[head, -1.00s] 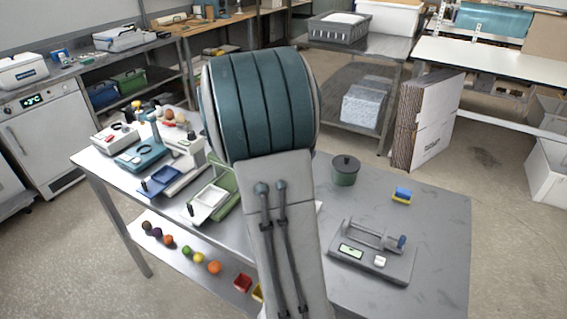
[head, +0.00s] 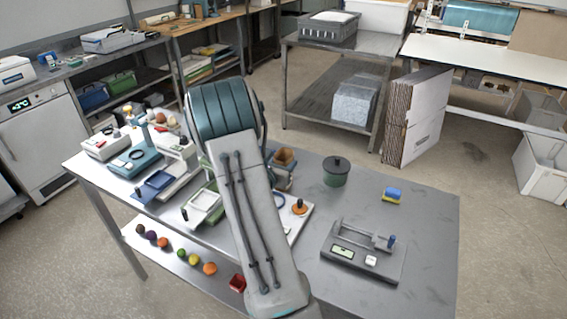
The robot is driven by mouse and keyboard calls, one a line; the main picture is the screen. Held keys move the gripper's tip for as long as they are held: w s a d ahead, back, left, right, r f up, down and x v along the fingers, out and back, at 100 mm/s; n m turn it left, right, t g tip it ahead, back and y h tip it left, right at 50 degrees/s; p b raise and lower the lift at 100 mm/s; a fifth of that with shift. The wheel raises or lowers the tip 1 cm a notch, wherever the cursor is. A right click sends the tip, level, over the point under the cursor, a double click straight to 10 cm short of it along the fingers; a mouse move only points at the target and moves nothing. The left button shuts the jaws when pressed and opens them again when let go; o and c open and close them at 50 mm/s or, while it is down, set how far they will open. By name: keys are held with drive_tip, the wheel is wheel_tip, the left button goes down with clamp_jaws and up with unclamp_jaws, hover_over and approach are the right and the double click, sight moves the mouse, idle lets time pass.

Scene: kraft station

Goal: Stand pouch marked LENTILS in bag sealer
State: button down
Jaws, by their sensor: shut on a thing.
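My arm (head: 235,170) reaches over the steel table and hides part of it. My gripper is hidden behind the arm. A small brown thing (head: 284,157) shows just right of the arm; I cannot tell whether it is a pouch, and no LENTILS marking can be read. A grey device (head: 364,252) with upright posts, a crossbar, a blue knob and a small green display stands at the table's right front. It may be the bag sealer, but I cannot tell for sure. Nothing stands in it.
A dark green lidded pot (head: 336,171) and a blue and yellow block (head: 391,195) stand on the table (head: 428,225). A white board with an orange knob (head: 299,207) lies beside the arm. Several devices and trays crowd the left. The right end has free room.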

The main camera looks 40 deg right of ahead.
drive_tip(key=shift+f, duration=0.25)
drive_tip(key=shift+f, duration=0.1)
drive_tip(key=shift+f+b, duration=0.15)
drive_tip(key=shift+b, duration=0.2)
drive_tip(key=c, duration=0.7)
unclamp_jaws()
